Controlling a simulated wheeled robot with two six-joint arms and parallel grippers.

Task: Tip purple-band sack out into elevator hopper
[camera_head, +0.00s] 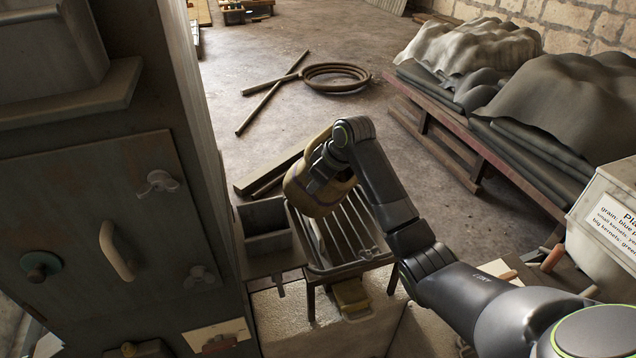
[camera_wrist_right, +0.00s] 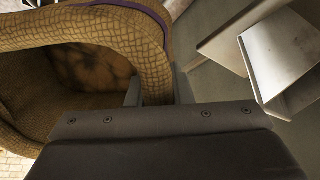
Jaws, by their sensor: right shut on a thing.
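The tan woven sack (camera_head: 302,196) is held up above a slatted metal hopper (camera_head: 345,268), tilted, in the head view. In the right wrist view the sack (camera_wrist_right: 60,28) is large at left, with a purple band (camera_wrist_right: 140,10) near its rim and a dark, mottled inside partly visible. My right gripper (camera_head: 322,172) is shut on the sack; its fingers (camera_wrist_right: 152,92) pinch the sack's wall. I cannot tell how much is in the sack. The hopper's far left part is hidden behind the sack. My left gripper is in neither view.
A tall dark machine cabinet (camera_head: 90,220) with knobs stands at left. A small grey open box (camera_head: 265,247) sits beside the hopper. A labelled white bin (camera_head: 610,215) is at right. Cloth-covered stacks (camera_head: 560,100), a coiled hose (camera_head: 335,72) and a pole (camera_head: 270,107) lie beyond.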

